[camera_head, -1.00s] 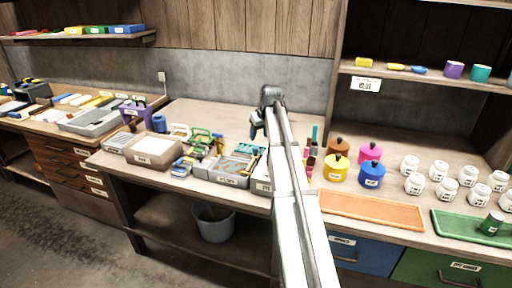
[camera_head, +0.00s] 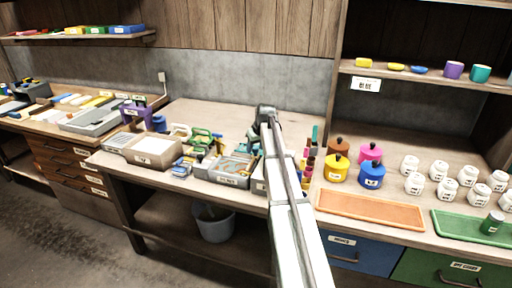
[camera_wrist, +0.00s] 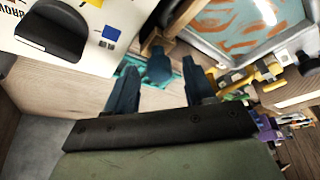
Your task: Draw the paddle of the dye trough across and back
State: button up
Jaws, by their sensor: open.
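The dye trough shows in the wrist view at the upper right (camera_wrist: 235,22), with orange swirls on a grey-blue surface. In the head view it seems to be the grey tray (camera_head: 231,180) left of my arm. My gripper (camera_wrist: 160,92) is open. Between and beyond its dark blue fingers is a teal knob-like piece (camera_wrist: 157,65) on a teal strip, beside the trough's corner. It may be the paddle's handle; I cannot tell for sure, nor whether the fingers touch it. In the head view my wrist (camera_head: 265,113) hides the fingers.
A white box with a black handle (camera_wrist: 55,30) is close at the upper left of the wrist view. Yellow and purple tools (camera_wrist: 265,80) lie at the right. Yellow (camera_head: 335,172) and blue (camera_head: 371,177) pots and an orange tray (camera_head: 370,210) stand right of my arm.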

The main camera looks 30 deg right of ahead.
grip_shut()
dwell(0.3)
jog(key=w+a, duration=0.6)
jog(key=shift+w+a, duration=0.35)
jog(key=shift+a, duration=0.05)
jog(key=shift+r, duration=0.1)
grip_release()
jog(key=v, duration=1.3)
jog(key=shift+s+r, duration=0.2)
jog(key=shift+r, duration=0.1)
jog(key=shift+d, duration=0.1)
